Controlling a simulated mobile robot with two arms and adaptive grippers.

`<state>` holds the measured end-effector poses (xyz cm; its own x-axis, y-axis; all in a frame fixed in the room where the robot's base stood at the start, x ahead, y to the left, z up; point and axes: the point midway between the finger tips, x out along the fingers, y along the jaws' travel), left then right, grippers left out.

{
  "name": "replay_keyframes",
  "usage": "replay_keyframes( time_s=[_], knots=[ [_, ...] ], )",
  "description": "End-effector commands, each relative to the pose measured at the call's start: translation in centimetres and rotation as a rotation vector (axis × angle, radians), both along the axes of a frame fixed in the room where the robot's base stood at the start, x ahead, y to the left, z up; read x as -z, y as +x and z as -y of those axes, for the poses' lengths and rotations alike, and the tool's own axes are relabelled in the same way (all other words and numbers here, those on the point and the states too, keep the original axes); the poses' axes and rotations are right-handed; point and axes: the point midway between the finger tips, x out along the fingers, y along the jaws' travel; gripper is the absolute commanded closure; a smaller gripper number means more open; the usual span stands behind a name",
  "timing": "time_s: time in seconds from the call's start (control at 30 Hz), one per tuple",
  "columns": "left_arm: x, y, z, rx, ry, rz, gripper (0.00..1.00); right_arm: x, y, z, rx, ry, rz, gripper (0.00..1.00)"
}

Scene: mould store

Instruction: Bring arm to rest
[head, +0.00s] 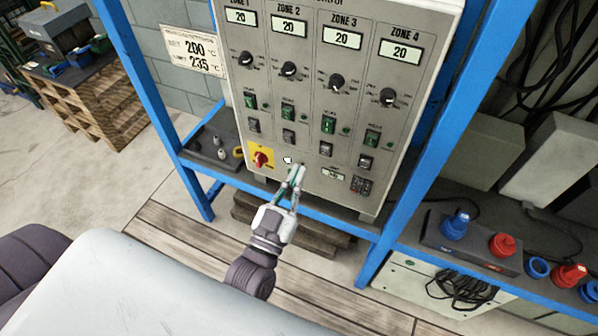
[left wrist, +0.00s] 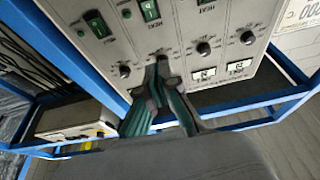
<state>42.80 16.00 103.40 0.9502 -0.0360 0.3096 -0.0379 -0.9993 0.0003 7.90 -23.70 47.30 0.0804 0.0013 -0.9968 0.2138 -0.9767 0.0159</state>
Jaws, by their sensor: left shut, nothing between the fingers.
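My left gripper (head: 297,176) is in front of the lower part of a grey control panel (head: 312,113), right of a red knob on a yellow plate (head: 262,158). Its fingers are together and hold nothing. In the left wrist view my left gripper (left wrist: 161,75) points at the panel (left wrist: 178,27), which appears upside down there. I cannot tell whether the fingertips touch the panel face. My right gripper is not in view.
A blue frame (head: 147,82) surrounds the panel. Sockets, including a blue one (head: 454,226) and a red one (head: 502,244), are at the right. A wooden pallet stack (head: 95,105) stands at the left. Open floor (head: 140,175) lies between the pallets and the frame.

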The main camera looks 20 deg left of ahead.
Motion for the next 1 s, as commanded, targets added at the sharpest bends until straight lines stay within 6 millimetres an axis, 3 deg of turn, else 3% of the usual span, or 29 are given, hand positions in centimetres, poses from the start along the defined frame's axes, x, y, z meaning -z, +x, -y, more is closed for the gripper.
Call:
replay_keyframes(
  time_s=[0.4, 0.47, 0.53, 0.67, 0.77, 0.87, 1.0],
  knots=[
    [0.1, 0.1, 0.0, 0.001, 0.0, -0.003, 1.0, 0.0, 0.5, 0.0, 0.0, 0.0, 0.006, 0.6],
    [0.8, 0.2, 0.1, 0.005, 0.002, -0.019, 1.0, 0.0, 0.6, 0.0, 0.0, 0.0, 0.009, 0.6],
    [2.8, 0.4, 0.5, 0.017, 0.009, -0.064, 1.0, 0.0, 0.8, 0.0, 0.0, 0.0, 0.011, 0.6],
    [10.1, 0.7, 1.5, 0.057, 0.03, -0.232, 1.0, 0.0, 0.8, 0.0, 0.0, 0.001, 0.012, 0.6],
    [17.7, -0.1, 2.2, 0.094, 0.05, -0.411, 1.0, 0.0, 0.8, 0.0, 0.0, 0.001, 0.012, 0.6],
    [25.2, -2.0, 2.5, 0.123, 0.074, -0.594, 1.0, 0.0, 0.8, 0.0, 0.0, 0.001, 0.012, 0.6],
    [35.0, -6.4, 1.9, 0.153, 0.107, -0.853, 1.0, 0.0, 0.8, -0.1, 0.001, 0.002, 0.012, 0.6]
  ],
)
